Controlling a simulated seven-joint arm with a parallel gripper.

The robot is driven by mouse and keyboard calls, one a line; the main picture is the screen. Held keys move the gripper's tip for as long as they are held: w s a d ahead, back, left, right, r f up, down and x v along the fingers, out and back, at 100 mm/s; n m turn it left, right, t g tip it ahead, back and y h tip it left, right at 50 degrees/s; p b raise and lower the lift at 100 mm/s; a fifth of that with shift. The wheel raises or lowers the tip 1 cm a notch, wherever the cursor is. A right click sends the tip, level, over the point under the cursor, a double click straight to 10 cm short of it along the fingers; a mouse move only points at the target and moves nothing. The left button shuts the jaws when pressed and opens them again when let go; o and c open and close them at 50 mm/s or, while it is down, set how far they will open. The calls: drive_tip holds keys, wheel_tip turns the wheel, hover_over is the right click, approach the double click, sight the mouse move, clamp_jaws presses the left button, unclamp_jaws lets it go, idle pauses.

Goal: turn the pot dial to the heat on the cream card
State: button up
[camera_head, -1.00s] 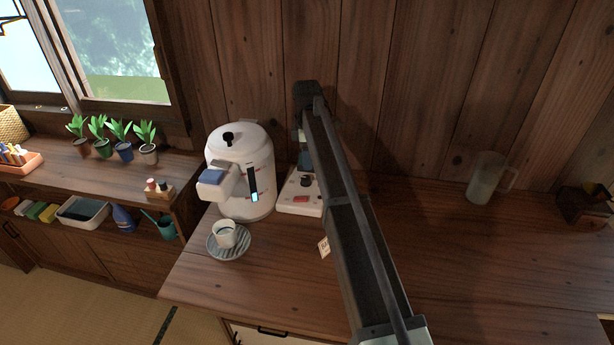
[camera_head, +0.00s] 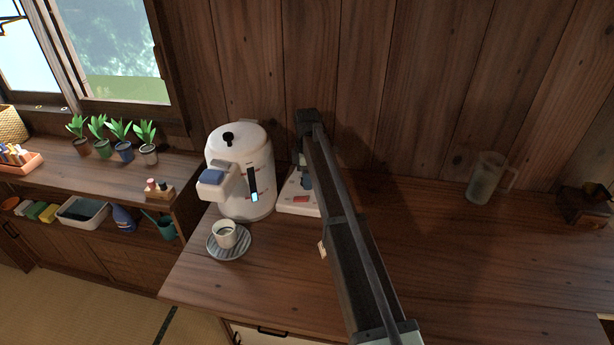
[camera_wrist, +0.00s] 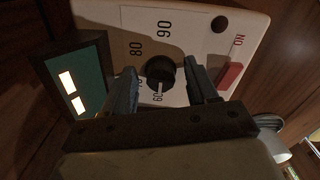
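The white control base (camera_wrist: 190,25) fills the upper wrist view and shows in the head view (camera_head: 296,206) right of the pot (camera_head: 240,170). Its black dial (camera_wrist: 161,71) has a pale mark pointing at the 60 label; 80 and 90 are readable, and another label is partly hidden by a finger. My gripper (camera_wrist: 162,66) is open, with one finger on each side of the dial and small gaps showing. In the head view my arm hides the dial. The cream card (camera_head: 322,249) is mostly behind my arm; its writing is unreadable.
A red switch (camera_wrist: 230,75) marked ON is near the right finger. A teal display (camera_wrist: 78,82) with lit segments is at left. A cup (camera_head: 225,234) on a striped saucer (camera_head: 229,254) stands before the pot. A clear jug (camera_head: 486,178) stands at right; the counter between is clear.

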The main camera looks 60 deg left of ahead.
drive_tip(key=c, duration=1)
